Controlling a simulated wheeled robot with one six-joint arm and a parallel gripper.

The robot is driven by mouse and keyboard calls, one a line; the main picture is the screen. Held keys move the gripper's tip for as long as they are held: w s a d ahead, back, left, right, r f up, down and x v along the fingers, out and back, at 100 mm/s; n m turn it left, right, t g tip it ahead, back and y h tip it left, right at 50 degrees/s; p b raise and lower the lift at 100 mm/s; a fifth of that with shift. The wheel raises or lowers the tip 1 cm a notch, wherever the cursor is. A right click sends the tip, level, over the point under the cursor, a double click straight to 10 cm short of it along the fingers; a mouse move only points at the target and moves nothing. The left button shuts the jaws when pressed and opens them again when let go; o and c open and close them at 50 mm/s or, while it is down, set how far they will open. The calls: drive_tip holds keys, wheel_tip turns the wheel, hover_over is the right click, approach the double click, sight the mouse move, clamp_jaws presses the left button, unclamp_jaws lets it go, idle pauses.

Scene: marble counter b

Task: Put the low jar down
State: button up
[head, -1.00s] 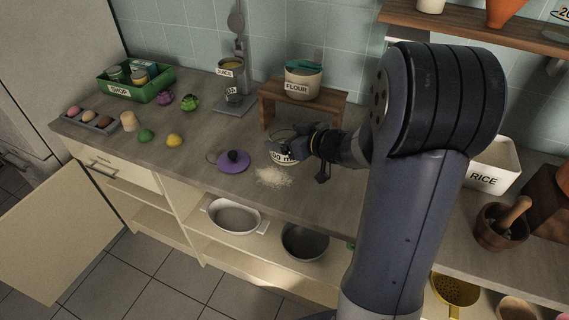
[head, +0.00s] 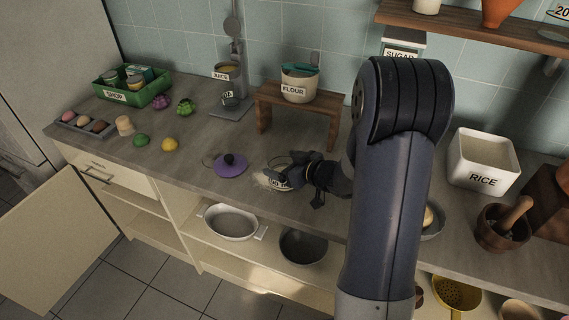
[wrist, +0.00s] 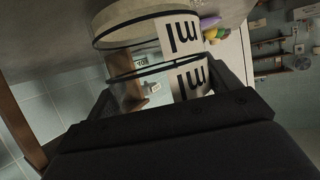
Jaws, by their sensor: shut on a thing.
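The low jar (head: 279,185) is a clear glass jar with a white label ending in "ml". My gripper (head: 292,172) is shut on it near the front of the counter, right of the purple lid. In the wrist view the jar (wrist: 126,30) fills the space in front of my gripper, with a dark rim and big black letters. My fingers hide part of the jar.
A purple lid (head: 231,165) with a black knob lies just left. A wooden stand (head: 298,102) bearing the flour pot (head: 299,84) is behind. A white rice bin (head: 483,161) and a mortar (head: 503,224) stand at right. The counter's front edge is close.

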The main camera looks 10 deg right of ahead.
drive_tip(key=shift+f, duration=0.2)
drive_tip(key=o, duration=1)
drive_tip(key=shift+r, duration=0.1)
drive_tip(key=shift+r, duration=0.2)
drive_tip(key=v, duration=1.2)
drive_tip(key=shift+f+p, duration=0.1)
drive_tip(key=shift+p, duration=0.25)
